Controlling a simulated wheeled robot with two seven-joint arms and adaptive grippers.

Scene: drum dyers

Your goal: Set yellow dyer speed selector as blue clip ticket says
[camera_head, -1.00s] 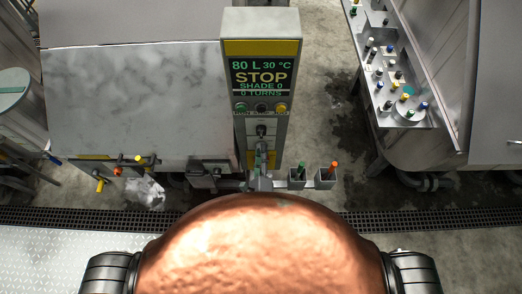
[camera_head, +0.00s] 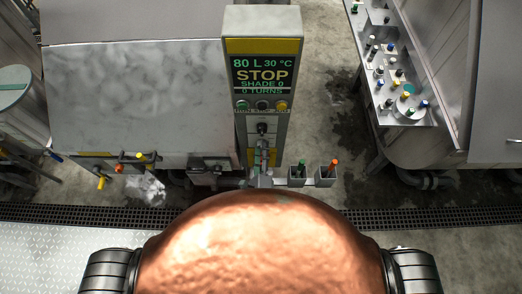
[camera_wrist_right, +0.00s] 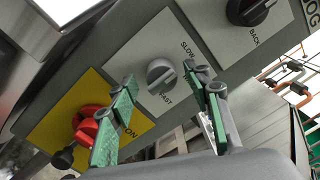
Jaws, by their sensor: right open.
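The yellow-banded dyer column (camera_head: 262,47) stands in the middle of the head view. Its display (camera_head: 261,77) reads 80 L, 30 °C, STOP, SHADE 0, 0 TURNS. In the right wrist view the grey speed selector (camera_wrist_right: 161,76) sits on a light plate marked SLOW and FAST; I cannot tell its exact setting. My right gripper (camera_wrist_right: 160,80) is open, its green-padded fingers on either side of the selector in the picture; contact is unclear. It also shows small at the column in the head view (camera_head: 262,152). I cannot make out the blue clip ticket. My left gripper is not in view.
A black knob (camera_wrist_right: 250,10) marked BACK and a red knob (camera_wrist_right: 92,124) on a yellow plate marked ON flank the selector. Two small holders (camera_head: 325,178) stand right of the column. Another dyer's control panel (camera_head: 385,120) is at the right.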

